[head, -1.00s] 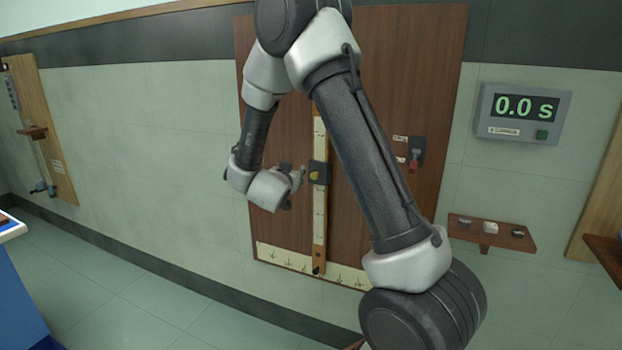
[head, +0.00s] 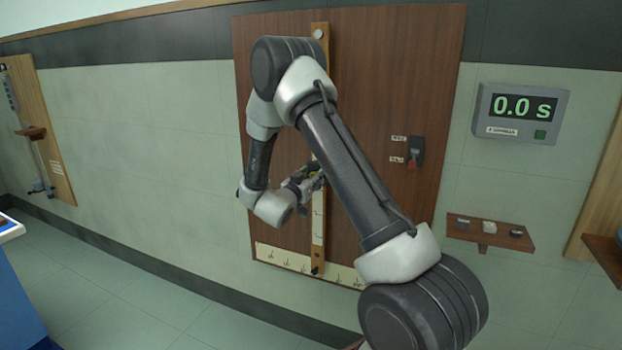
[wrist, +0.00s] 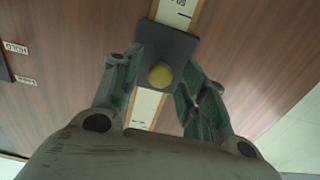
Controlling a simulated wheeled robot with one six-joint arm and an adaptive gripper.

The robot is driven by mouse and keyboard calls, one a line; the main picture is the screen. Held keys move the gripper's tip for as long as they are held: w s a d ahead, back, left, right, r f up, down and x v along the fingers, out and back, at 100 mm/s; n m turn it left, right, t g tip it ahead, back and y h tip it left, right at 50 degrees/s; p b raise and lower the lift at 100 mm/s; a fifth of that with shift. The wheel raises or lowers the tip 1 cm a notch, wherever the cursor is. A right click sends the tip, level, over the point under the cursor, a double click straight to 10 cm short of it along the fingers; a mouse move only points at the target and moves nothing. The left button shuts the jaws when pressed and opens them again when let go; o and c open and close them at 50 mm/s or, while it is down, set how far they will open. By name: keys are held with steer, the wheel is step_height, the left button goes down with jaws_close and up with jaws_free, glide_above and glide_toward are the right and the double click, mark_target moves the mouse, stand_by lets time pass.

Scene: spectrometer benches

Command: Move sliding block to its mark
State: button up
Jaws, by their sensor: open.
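The sliding block, a dark grey plate with a round yellow knob, sits on the vertical scale rail (head: 318,222). In the wrist view the block (wrist: 182,44) has its knob (wrist: 160,75) between the two fingers of my gripper (wrist: 155,82). The fingers are open, one on each side of the knob, with gaps visible. In the head view my gripper (head: 312,177) is at the rail and hides most of the block. I cannot make out the block's mark on the rail's scale.
The rail is on a brown wooden wall board (head: 380,80). A timer (head: 520,113) reads 0.0 s. A small shelf (head: 490,234) holds small items. A pale marked strip (head: 285,258) runs along the board's bottom.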

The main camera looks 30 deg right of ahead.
steer(key=shift+c, duration=0.2)
jaws_close()
step_height(320, 180, down, 20)
stand_by(0.5)
steer(key=shift+o, duration=0.2)
jaws_free()
steer(key=v, duration=1.2)
